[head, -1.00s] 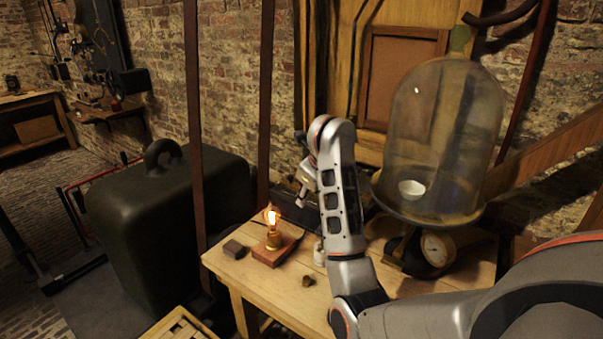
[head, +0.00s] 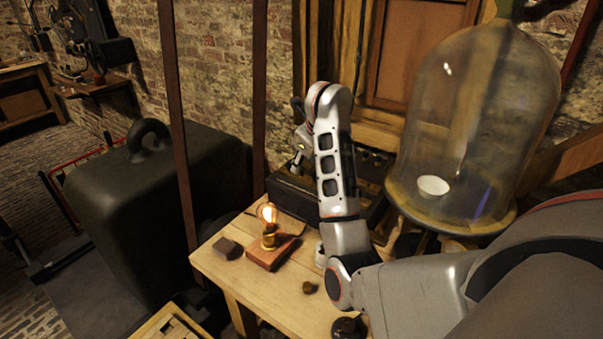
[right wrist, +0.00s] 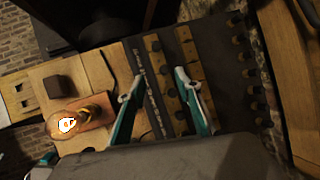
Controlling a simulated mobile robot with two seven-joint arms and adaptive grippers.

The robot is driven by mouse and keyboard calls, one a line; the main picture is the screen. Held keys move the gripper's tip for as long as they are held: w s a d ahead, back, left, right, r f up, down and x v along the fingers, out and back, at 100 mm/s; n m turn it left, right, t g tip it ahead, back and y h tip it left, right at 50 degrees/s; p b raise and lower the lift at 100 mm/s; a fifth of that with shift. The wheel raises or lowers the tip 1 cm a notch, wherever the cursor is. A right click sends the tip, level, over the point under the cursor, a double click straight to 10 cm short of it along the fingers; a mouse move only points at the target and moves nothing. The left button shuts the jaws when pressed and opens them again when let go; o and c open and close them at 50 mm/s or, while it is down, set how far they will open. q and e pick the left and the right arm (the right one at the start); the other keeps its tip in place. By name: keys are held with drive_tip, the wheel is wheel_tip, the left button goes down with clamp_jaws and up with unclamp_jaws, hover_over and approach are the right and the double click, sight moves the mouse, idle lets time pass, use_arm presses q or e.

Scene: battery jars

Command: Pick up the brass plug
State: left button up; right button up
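A small brownish knob-like piece (head: 310,287), possibly the brass plug, lies on the wooden table near its front edge. A dark box (head: 287,190) stands at the back of the table, partly behind my right arm. In the right wrist view the box (right wrist: 228,75) carries brass bars (right wrist: 160,65) and a row of several dark knobs. My right gripper (right wrist: 158,84) is open and empty over the bars. In the head view this gripper (head: 300,152) is small and partly hidden by its arm. My left gripper is out of view.
A lit bulb on a wooden base (head: 268,243) and a dark block (head: 227,249) stand on the table's left. A glass bell jar (head: 485,120) with a white bowl (head: 433,186) inside stands at right. A dark round object (head: 347,328) is at the front.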

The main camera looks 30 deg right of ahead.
sight(302, 169)
drive_tip(key=x, duration=0.5)
drive_tip(key=shift+d+b, duration=0.4)
clamp_jaws()
